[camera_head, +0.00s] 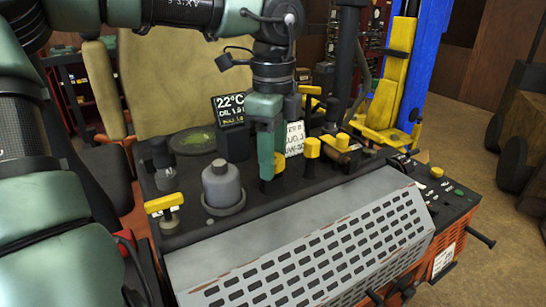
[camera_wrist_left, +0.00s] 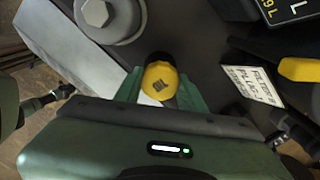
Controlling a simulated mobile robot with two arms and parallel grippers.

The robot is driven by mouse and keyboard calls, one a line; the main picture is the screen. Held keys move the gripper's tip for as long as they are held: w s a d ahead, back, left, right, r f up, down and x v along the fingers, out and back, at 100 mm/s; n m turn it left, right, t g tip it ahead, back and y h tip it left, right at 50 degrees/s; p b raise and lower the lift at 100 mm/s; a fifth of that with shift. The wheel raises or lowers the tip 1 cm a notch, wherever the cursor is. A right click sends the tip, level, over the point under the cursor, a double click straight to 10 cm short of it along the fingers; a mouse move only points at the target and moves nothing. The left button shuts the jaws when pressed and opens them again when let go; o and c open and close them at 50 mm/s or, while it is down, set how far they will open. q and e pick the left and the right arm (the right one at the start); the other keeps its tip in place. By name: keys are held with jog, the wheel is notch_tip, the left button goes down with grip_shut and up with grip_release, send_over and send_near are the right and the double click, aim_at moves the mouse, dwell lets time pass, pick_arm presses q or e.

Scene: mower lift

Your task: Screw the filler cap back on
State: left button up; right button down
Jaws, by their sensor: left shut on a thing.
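The filler cap (camera_head: 279,163) is yellow and shows partly behind a finger of my left gripper (camera_head: 270,168) in the head view, low over the dark deck of the mower. In the left wrist view, the round yellow top of the cap (camera_wrist_left: 160,81) sits between the two green fingers of the left gripper (camera_wrist_left: 160,94), which are shut on it. A dark ring shows at the cap's far edge. The filler neck is hidden, so I cannot tell whether the cap touches it. My right gripper is not in view.
A white filler label (camera_head: 294,139) stands behind the cap. A yellow knob (camera_head: 312,147) stands close to its right. A grey capped cylinder (camera_head: 222,184) stands to the left, beside a yellow T-handle (camera_head: 164,202). A perforated grey cover (camera_head: 310,245) lies in front.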

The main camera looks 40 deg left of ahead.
pick_arm(q)
jog(key=shift+f, duration=0.1)
jog(key=shift+f+b, duration=0.25)
jog(key=shift+b, duration=0.15)
jog(key=shift+r, duration=0.1)
jog(key=shift+r, duration=0.25)
dwell(0.5)
jog(key=o, duration=1.4)
